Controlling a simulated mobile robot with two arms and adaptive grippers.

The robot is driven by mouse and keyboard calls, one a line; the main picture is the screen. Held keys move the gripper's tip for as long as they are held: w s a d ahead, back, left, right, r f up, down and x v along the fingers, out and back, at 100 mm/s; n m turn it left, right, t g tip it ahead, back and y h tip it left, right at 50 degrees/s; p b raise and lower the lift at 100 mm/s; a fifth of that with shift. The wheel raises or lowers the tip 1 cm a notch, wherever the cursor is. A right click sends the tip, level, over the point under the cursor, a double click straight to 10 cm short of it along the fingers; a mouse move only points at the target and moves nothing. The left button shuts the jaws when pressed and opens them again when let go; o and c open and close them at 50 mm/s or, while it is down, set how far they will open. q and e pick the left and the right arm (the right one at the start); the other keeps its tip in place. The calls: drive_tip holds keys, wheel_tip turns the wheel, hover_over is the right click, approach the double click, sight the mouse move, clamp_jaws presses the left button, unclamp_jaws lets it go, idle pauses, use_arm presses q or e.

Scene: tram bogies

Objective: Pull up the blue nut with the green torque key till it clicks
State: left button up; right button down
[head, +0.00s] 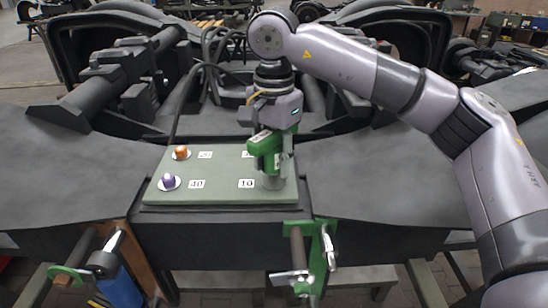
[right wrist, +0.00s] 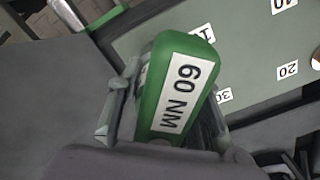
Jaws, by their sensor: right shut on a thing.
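The green torque key (head: 264,147) stands upright over the right front part of the green plate (head: 222,165), just right of the label 10. In the right wrist view the key (right wrist: 178,90) carries a white label reading 60 NM. My right gripper (head: 272,135) is shut on the key's body from above; its fingers lie on both sides of it in the right wrist view. The key's grey lower end (head: 270,182) reaches down to the plate. I see no blue nut; the key may hide it. My left gripper is not in view.
The plate lies on the dark bogie frame (head: 75,165). Cables (head: 212,75) run behind the plate.

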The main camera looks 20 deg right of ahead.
drive_tip(key=shift+m, duration=0.9)
drive_tip(key=shift+m, duration=1)
drive_tip(key=shift+m+b, duration=0.35)
drive_tip(key=shift+m, duration=0.35)
drive_tip(key=shift+r+p, duration=2.35)
drive_tip(key=shift+r, duration=0.75)
